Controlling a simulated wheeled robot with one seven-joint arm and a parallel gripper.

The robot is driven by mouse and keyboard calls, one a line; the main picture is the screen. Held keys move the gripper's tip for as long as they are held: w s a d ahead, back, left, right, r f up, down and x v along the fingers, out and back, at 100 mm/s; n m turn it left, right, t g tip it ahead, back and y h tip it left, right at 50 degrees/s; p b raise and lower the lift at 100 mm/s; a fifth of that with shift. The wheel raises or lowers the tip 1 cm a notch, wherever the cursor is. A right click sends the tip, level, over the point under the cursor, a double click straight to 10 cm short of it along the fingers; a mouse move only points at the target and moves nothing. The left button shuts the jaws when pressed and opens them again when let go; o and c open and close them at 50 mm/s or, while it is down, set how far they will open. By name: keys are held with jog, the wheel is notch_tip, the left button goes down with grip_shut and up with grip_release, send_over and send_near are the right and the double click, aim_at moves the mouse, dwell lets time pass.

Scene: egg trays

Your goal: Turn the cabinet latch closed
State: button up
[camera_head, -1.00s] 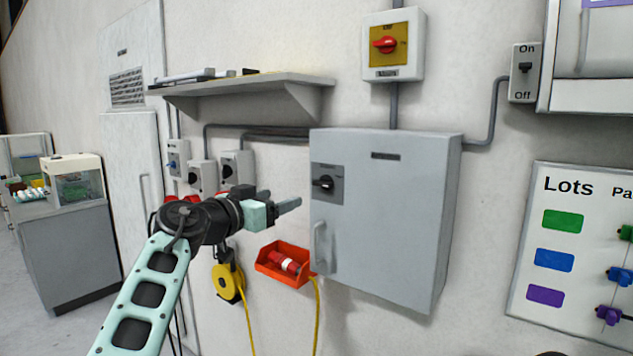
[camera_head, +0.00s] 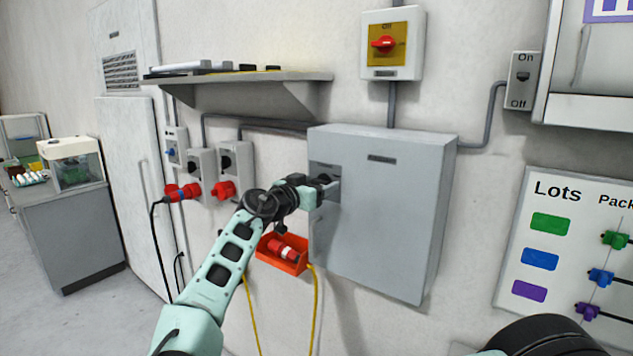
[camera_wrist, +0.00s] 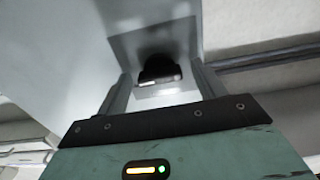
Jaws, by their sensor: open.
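The grey cabinet (camera_head: 395,215) hangs on the wall with its door shut against the frame. Its black latch knob (camera_head: 323,180) sits on a darker grey plate at the door's upper left, partly hidden by my gripper. In the wrist view the black latch (camera_wrist: 160,69) shows ahead, between the two fingers. My gripper (camera_head: 332,188) is open at the latch, with one finger on each side of it. In the wrist view my gripper (camera_wrist: 161,88) shows gaps beside the latch; I cannot tell whether a finger touches it.
An orange bin (camera_head: 281,253) with a red plug hangs below left of the cabinet. Switch boxes with red plugs (camera_head: 182,192) are on the wall to the left. A shelf (camera_head: 240,82) juts out above, and a yellow isolator box (camera_head: 391,44) is higher up.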

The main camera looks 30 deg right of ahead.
jog(key=c, duration=1)
jog(key=shift+f, duration=0.1)
jog(key=n+b, duration=0.7)
jog(key=n, duration=1)
jog(key=shift+n+b, duration=0.35)
jog(key=shift+n, duration=0.05)
